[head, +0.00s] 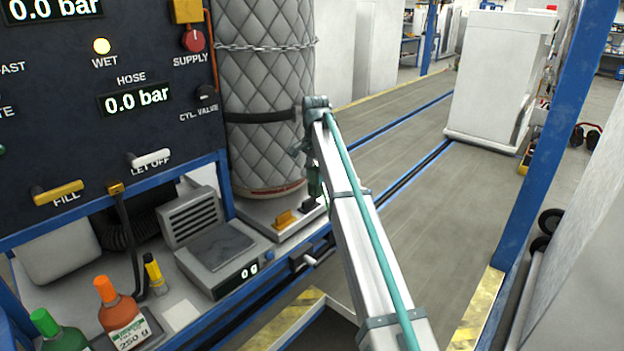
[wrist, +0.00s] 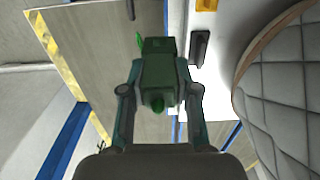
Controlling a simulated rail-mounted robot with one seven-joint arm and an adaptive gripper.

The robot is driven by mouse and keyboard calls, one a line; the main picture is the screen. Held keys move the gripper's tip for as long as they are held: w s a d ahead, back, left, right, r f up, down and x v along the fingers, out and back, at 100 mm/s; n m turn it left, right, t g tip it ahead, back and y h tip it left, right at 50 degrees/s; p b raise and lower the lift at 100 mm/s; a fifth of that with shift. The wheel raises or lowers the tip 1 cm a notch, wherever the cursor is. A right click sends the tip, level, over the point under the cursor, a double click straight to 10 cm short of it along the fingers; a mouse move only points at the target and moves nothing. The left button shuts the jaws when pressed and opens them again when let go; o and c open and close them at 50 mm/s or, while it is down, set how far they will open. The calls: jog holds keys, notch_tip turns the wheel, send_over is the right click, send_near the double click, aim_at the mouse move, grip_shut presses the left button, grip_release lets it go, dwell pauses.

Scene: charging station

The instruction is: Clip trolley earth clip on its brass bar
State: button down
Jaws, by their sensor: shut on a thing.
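The green earth clip (wrist: 158,70) is held between the two fingers of my gripper (wrist: 158,88) in the wrist view. In the head view, my gripper (head: 313,172) hangs above the white trolley base, partly hidden by my arm, with a little green of the clip showing. A yellow-brown piece (head: 285,219) on the trolley base may be the brass bar; its lower edge shows at the top of the wrist view (wrist: 207,4). A dark block (head: 309,204) lies beside it, and also shows right of the clip (wrist: 200,47). The clip looks apart from both.
A tall quilted cylinder (head: 265,95) stands on the trolley, close beside my gripper. A gauge panel (head: 120,140), a scale (head: 222,258) and bottles (head: 118,312) are at left. A blue post (head: 545,140) stands right.

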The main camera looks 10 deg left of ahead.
aim_at(313, 173)
jog(key=shift+s+d+r, duration=0.1)
jog(key=shift+s+r, duration=0.3)
jog(key=shift+s, duration=0.2)
jog(key=shift+s+r, duration=0.4)
jog(key=shift+s, duration=0.2)
jog(key=shift+s+a+r+p, duration=0.1)
jog(key=shift+a+r+p, duration=0.15)
jog(key=shift+p, duration=0.5)
jog(key=w+a+f+p, duration=0.3)
jog(key=a+f+p, duration=0.1)
jog(key=a+p, duration=0.5)
jog(key=shift+w+a+p, duration=0.2)
jog(key=shift+a+p, duration=0.1)
jog(key=shift+a, duration=0.6)
jog(key=shift+f+b, duration=0.8)
jog(key=shift+f, duration=2.1)
jog(key=shift+f+b, duration=0.4)
jog(key=shift+f, duration=1.6)
